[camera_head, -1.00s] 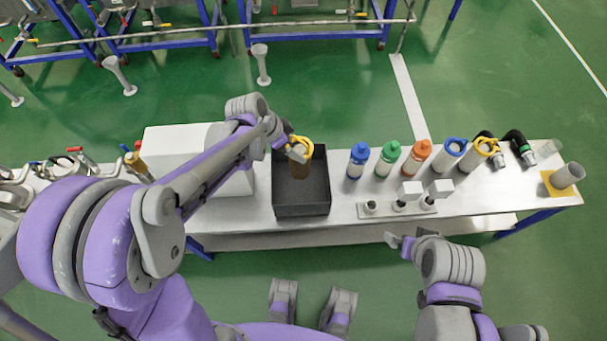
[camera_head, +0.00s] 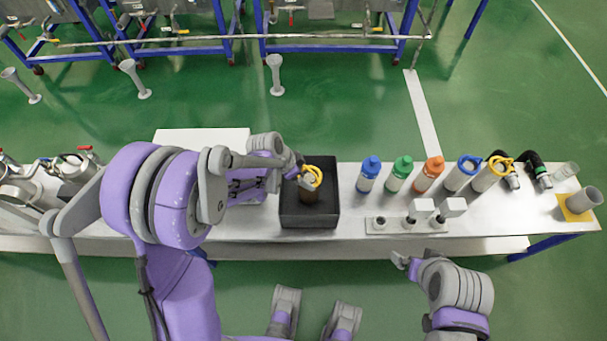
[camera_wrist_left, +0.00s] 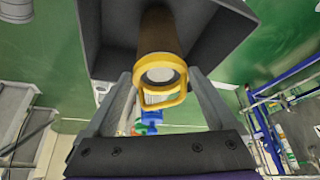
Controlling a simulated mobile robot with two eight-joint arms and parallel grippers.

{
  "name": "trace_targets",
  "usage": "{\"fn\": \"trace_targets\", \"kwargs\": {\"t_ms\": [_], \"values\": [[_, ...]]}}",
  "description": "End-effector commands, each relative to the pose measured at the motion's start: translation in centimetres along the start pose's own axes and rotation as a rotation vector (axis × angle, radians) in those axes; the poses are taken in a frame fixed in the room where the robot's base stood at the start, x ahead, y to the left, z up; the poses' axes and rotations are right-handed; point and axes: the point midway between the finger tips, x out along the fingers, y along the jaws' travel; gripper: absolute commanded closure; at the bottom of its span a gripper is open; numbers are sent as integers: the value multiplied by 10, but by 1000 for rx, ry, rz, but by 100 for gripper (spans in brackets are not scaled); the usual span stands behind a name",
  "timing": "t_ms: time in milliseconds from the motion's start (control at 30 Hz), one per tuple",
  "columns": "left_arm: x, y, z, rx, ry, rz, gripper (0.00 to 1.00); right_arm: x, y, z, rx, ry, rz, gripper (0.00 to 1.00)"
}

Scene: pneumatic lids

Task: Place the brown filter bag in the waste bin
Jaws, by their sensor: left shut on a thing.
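The brown filter bag (camera_head: 308,195) has a yellow ring and handle at its top. My left gripper (camera_head: 303,180) is shut on it by the yellow top. The bag hangs upright over the dark waste bin (camera_head: 290,222), its lower part within the bin's outline. In the left wrist view the yellow ring (camera_wrist_left: 162,68) lies between the fingers and the brown bag (camera_wrist_left: 156,30) runs into the dark bin (camera_wrist_left: 215,35). I cannot tell whether the bag touches the bin floor. My right gripper (camera_head: 403,261) is in front of the table, away from the bag; its jaw opening is unclear.
The bin stands on a long white table (camera_head: 345,232). A plate with white blocks (camera_head: 420,210) lies in front. A white box (camera_head: 200,140) stands left of the bin.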

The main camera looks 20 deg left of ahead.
Motion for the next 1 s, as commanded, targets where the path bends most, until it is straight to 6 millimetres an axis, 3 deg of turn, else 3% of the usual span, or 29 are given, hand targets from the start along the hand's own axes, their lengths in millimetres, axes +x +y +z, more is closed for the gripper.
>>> {"fn": "trace_targets", "kwargs": {"t_ms": [200,233,267,633,1000], "values": [[3,0,1,0,1,0,100,3,0,2,0,-1,0,0],[2,0,1,0,0,0,6,2,0,1,0,-1,0,0],[2,0,1,0,0,0,1,2,0,1,0,-1,0,0],[-6,0,-1,-1,0,0,0,-2,0,-1,0,1,0,0],[-81,0,0,-2,0,-2,0,-12,0,-7,0,4,0,0]]}}
